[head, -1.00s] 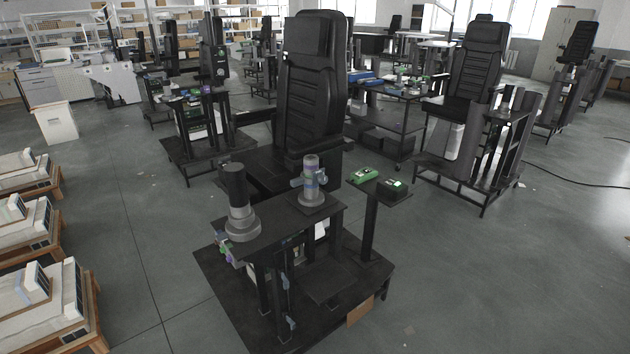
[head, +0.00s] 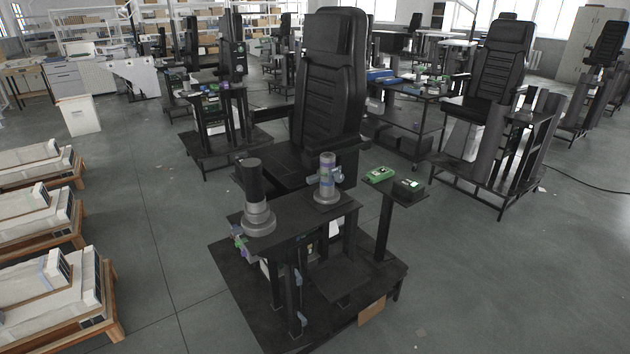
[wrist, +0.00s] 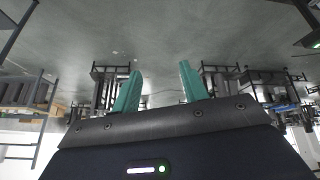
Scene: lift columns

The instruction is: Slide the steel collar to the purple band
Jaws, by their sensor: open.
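A grey column (head: 327,188) with coloured bands, some purplish, stands upright on the dark bench in the head view.
The dark bench (head: 290,222) stands on a wide black base plate. A small side stand bears green-topped boxes (head: 380,174). A black seat (head: 330,90) rises behind. White units on wooden pallets (head: 50,285) line the left. Open floor lies at front left and right.

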